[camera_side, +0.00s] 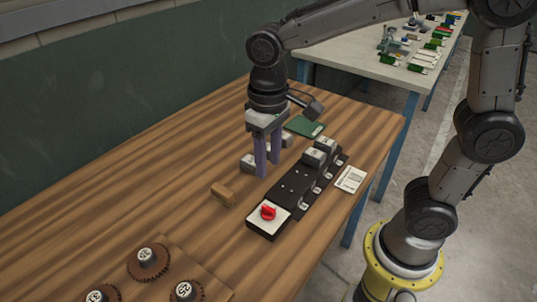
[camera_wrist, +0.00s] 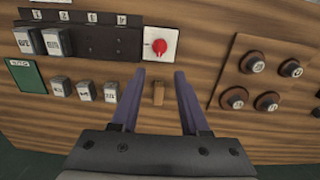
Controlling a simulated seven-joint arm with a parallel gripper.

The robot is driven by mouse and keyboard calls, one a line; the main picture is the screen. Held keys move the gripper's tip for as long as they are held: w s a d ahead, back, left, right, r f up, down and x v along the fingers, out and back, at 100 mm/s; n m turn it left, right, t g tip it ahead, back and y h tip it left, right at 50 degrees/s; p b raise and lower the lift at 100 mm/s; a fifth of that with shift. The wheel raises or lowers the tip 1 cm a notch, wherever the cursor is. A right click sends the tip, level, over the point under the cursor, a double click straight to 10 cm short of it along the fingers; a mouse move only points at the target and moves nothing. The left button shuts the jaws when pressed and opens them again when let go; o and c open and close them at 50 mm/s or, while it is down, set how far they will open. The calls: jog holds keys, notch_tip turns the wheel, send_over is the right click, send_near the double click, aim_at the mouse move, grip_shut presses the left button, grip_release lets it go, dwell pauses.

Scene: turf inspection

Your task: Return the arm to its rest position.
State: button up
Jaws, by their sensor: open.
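My gripper (camera_side: 268,155) hangs over the wooden table (camera_side: 130,200) in the side view, its two purple fingers pointing down with a gap between them. It also shows in the wrist view (camera_wrist: 158,75), where the fingers are apart and nothing is held. A small brown block (camera_side: 223,194) lies on the table left of the fingers in the side view. In the wrist view the brown block (camera_wrist: 158,93) appears between the fingertips, lower down on the table.
A black rail (camera_side: 292,187) has a red knob (camera_side: 268,212) at one end and two grey modules (camera_side: 315,156). Loose grey modules (camera_wrist: 85,90), a green card (camera_side: 304,126) and a white card (camera_side: 350,179) lie nearby. Numbered gears (camera_side: 147,257) stand on a board at the front left.

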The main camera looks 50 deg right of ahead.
jog(key=shift+r, duration=0.4)
jog(key=s+d+r+m+t, duration=0.2)
jog(key=s+d+r+t, duration=0.1)
jog(key=s+d+r, duration=0.25)
jog(key=s+d+f+n+t, duration=0.1)
jog(key=s+d+f+t, duration=0.1)
jog(key=s+d, duration=0.2)
jog(key=shift+s+f+n+t, duration=0.3)
jog(key=shift+s+f+n, duration=0.1)
jog(key=shift+s, duration=1.4)
